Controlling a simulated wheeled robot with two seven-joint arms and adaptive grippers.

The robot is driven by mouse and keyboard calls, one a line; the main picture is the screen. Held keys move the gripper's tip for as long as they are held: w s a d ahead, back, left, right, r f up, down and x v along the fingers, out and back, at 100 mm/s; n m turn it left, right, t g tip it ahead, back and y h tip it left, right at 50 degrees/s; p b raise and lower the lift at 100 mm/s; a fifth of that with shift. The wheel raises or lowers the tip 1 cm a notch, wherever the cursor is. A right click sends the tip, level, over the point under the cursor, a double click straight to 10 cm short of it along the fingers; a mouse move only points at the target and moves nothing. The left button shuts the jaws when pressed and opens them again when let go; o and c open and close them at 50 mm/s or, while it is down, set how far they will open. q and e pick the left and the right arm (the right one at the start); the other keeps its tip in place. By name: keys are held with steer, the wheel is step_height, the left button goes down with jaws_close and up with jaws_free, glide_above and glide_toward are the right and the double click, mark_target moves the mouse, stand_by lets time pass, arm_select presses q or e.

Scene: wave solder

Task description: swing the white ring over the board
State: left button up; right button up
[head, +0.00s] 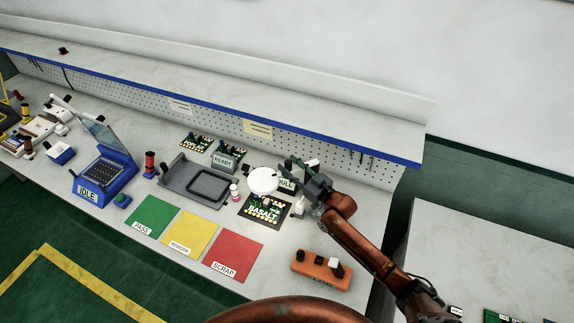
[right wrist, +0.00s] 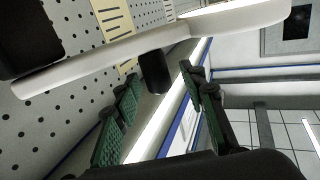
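The white ring (head: 263,180) shows as a pale disc just behind the green board marked BASALT (head: 262,211), overlapping its far edge in the head view. The board lies on the bench. My right gripper (head: 290,168) is at the ring's right side. In the right wrist view the ring (right wrist: 240,17) is at the top, with a white arm running left from it. A dark knob (right wrist: 153,72) hangs below that arm, between the spread green fingers of my right gripper (right wrist: 160,78). Contact with the knob cannot be told. My left gripper is out of view.
A grey tray (head: 178,182) and a small bottle (head: 234,192) stand left of the board. Green (head: 150,215), yellow (head: 190,233) and red (head: 234,254) mats lie in front. An orange box (head: 320,270) is at front right. A pegboard (head: 320,153) stands behind.

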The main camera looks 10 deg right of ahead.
steer(key=v, duration=1.1)
steer(key=shift+d, duration=0.15)
